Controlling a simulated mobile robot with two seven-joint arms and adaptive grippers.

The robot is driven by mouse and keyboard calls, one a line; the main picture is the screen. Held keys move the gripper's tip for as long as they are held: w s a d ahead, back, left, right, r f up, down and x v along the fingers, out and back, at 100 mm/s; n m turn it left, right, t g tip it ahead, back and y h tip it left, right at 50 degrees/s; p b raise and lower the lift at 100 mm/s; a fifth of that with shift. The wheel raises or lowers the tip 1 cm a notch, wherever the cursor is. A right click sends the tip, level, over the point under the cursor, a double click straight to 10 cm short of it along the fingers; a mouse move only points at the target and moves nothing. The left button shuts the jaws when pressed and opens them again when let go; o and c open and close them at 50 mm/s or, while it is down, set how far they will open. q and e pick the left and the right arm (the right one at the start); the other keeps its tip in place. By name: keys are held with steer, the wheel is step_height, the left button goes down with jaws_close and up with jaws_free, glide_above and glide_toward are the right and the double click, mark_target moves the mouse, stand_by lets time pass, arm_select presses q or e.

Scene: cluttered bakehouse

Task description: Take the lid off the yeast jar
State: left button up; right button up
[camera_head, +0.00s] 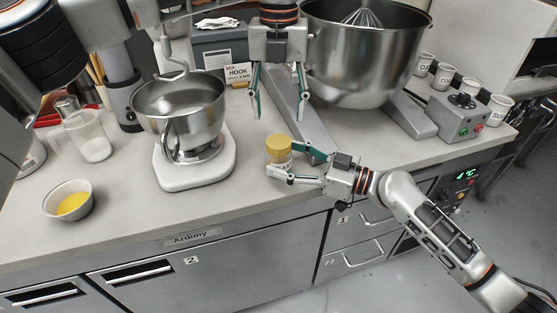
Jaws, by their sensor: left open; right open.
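The yeast jar (283,162) stands on the counter near its front edge, a small pale jar with a partly visible label. Its yellow lid (278,143) is on top. My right gripper (284,160) is open low at the jar, one finger in front of it and the other behind. I cannot tell whether the fingers touch it. My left gripper (281,108) is open and empty, pointing down above and behind the jar, apart from the lid.
A small stand mixer with a steel bowl (180,108) is left of the jar. A large mixing bowl (365,60) stands behind right. A bowl of yellow contents (68,201) and a glass jug (90,140) are farther left. The counter (235,215) is clear before the jar.

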steer(key=shift+x, duration=0.9)
